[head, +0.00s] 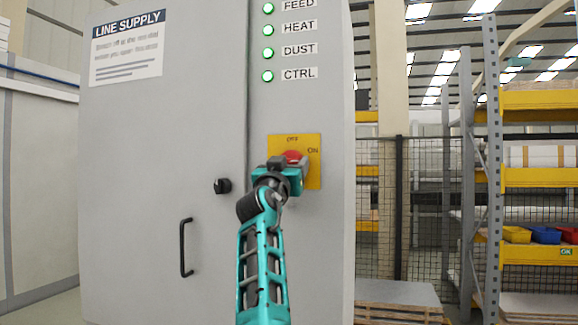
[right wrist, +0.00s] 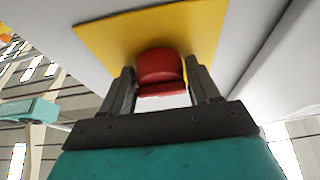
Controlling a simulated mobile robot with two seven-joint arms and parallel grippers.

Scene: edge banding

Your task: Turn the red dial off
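The red dial (head: 295,155) sits on a yellow plate (head: 312,178) on the front of the grey cabinet. The plate reads OFF at the top and ON at the right. My right gripper (head: 286,163) is in front of the dial and hides its lower left part. In the right wrist view the red dial (right wrist: 160,68) lies between the two dark fingers of my right gripper (right wrist: 162,85). The fingers stand apart on either side of it, very close to its edges; firm contact does not show. The dial's pointing direction is hard to tell. My left gripper is not in the head view.
The cabinet (head: 165,150) has a LINE SUPPLY sign (head: 127,48), a black handle (head: 183,247) and a black knob (head: 222,186). Several green lamps (head: 268,52) are lit above the plate. Mesh fencing and shelving (head: 538,176) stand to the right.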

